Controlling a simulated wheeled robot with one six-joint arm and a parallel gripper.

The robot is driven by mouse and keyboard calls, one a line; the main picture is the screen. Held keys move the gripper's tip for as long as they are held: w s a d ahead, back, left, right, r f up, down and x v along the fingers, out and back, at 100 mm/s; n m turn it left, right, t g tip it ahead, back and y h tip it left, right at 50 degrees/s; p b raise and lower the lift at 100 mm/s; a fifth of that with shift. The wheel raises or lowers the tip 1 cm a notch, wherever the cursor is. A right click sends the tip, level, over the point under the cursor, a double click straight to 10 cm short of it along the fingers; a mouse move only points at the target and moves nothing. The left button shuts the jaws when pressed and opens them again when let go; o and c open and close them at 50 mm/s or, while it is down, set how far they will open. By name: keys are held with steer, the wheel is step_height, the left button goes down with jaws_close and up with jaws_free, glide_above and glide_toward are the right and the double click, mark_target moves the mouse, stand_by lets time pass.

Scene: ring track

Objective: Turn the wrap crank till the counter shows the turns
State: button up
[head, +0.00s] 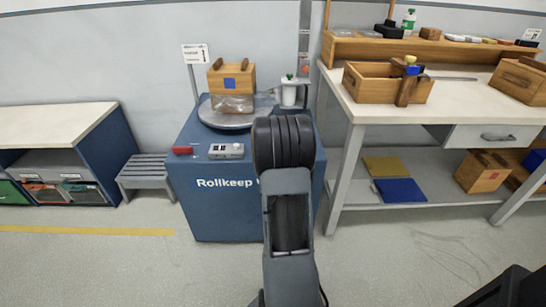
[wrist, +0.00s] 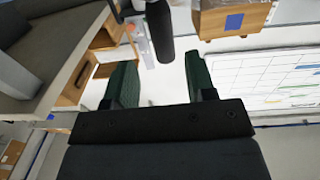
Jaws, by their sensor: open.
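The blue wrap machine (head: 222,212), lettered "Rollkeep", has a round grey turntable (head: 215,121) on top. A wooden crate (head: 231,78) with a blue label stands on it, its lower part behind clear film. It also shows in the wrist view (wrist: 232,20). A small grey box with a display (head: 226,151), likely the counter, sits at the front; its reading is too small to tell. In the wrist view my gripper (wrist: 160,63) is open and empty. A dark upright cylinder (wrist: 158,30), perhaps the crank grip, shows beyond the gap between the green fingers. My arm hides the gripper in the head view.
A red block (head: 183,150) lies left of the display box. A white bottle-like item (head: 289,92) stands at the machine's right. A workbench (head: 440,106) with wooden boxes is at right. A grey step stool (head: 146,170) and low shelf (head: 55,128) are at left. Floor at front left is clear.

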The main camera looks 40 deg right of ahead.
steer(key=v, duration=0.7)
